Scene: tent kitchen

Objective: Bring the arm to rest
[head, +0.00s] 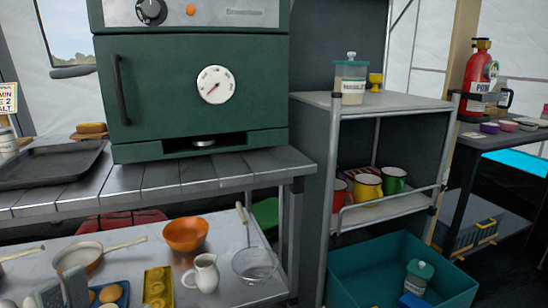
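Neither of my arms can be made out in the head view, and no gripper is clearly visible. Two grey upright shapes (74,287) stand at the bottom edge on the left, cut off by the frame. I cannot tell what they are.
A green oven (200,85) stands on a slatted table (215,170). The lower shelf holds a pan (78,256), orange bowl (186,233), white jug (203,273) and strainer (255,265). Right are a metal shelf unit (390,103) with mugs (367,187) and a teal crate (350,287).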

